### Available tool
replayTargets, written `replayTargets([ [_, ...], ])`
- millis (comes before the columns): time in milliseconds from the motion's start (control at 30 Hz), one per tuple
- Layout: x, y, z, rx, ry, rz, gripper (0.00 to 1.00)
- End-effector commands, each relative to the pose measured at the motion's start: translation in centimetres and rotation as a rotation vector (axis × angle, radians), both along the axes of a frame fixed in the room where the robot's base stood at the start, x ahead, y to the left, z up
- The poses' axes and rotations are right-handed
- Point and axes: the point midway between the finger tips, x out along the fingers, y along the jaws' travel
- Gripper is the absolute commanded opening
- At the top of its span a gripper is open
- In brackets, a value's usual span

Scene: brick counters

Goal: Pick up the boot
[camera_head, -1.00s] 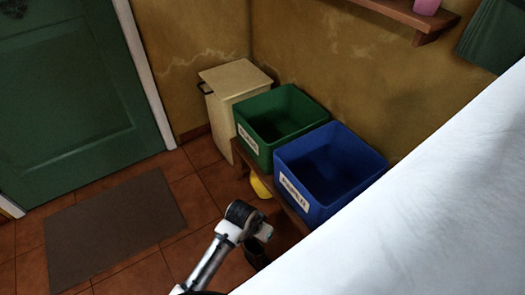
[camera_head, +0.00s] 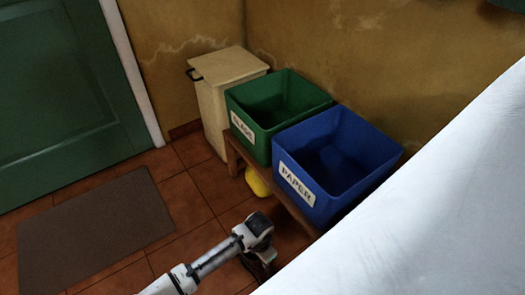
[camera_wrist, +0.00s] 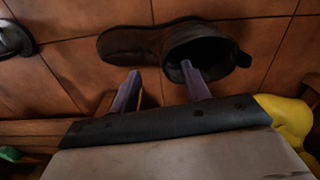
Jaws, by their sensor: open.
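A dark brown boot (camera_wrist: 140,43) lies on the tiled floor in the wrist view, its toe to the left and its open shaft to the right. My gripper (camera_wrist: 160,68) is open and empty. Its right fingertip overlaps the boot's opening in the picture, and its left fingertip is just short of the boot's near edge. I cannot tell whether either finger touches it. In the head view my gripper (camera_head: 264,256) is low beside the bench, and the boot there is too dark and covered to make out.
A wooden bench (camera_head: 234,160) carries a green bin (camera_head: 247,131) and a blue PAPER bin (camera_head: 318,200). A yellow object (camera_head: 257,182) sits under it. A cream bin (camera_head: 212,108) stands behind. A white surface (camera_head: 420,230) fills the right. Floor by the brown mat (camera_head: 90,230) is clear.

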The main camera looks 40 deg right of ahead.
Motion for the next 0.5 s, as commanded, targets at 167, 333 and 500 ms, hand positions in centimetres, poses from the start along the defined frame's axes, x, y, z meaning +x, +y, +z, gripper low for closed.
replayTargets([
  [167, 0.0, -0.1, -1.5, 0.001, -0.001, -0.003, 0.47],
  [333, 0.1, -0.3, -4.2, 0.003, -0.002, -0.003, 0.47],
  [500, 0.0, -0.3, -5.7, 0.000, -0.001, -0.001, 0.47],
])
